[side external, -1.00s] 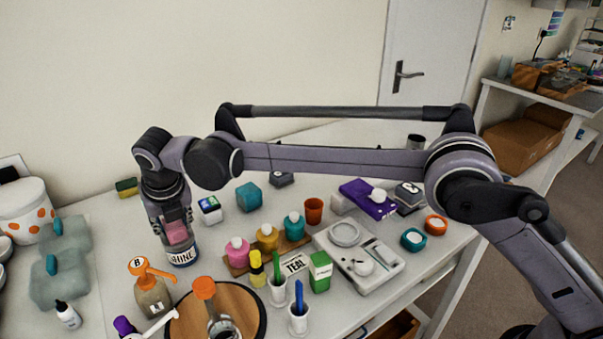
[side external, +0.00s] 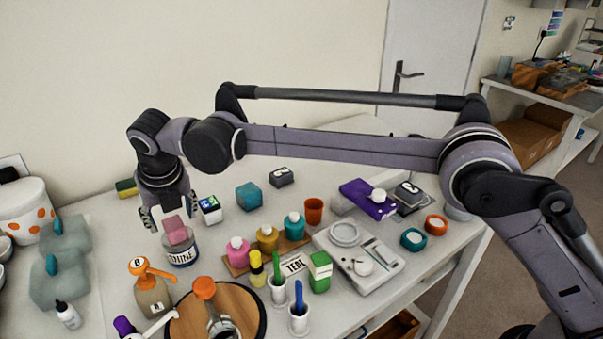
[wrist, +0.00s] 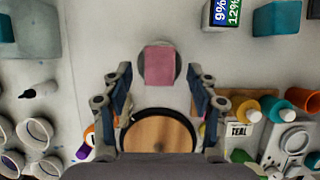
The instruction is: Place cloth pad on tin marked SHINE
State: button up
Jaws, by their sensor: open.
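The pink cloth pad (side external: 176,230) rests on top of the dark tin marked SHINE (side external: 182,257), which stands upright on the table. In the wrist view the pad (wrist: 159,66) lies across the tin's round top, with the tin's rim (wrist: 142,79) showing around it. My gripper (side external: 168,218) is open just above the pad, its fingers spread wider than the pad. In the wrist view the open fingers (wrist: 160,76) stand to either side, apart from the pad.
An orange-capped bottle marked B (side external: 152,292) and a round wooden board (side external: 247,304) stand in front of the tin. Pink, yellow and teal bottles (side external: 267,238) stand to the right. A small labelled box (side external: 210,209) is close behind right.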

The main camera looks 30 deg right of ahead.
jog(key=v, duration=0.8)
jog(key=s+d+r+m, duration=0.25)
jog(key=d+m, duration=0.55)
jog(key=d, duration=0.4)
jog(key=s+d+r+m, duration=0.1)
jog(key=s+d+m, duration=0.2)
jog(key=d+m, duration=0.65)
jog(key=s+d+f+m+t, duration=0.1)
jog(key=s+d+f+m, duration=0.5)
jog(key=s+d+m, duration=0.3)
jog(key=s+d+f+m+t, duration=0.1)
jog(key=s+d+f+m, duration=0.5)
jog(key=s+d+m, duration=0.3)
jog(key=shift+t, duration=0.3)
jog(key=shift+m, duration=0.25)
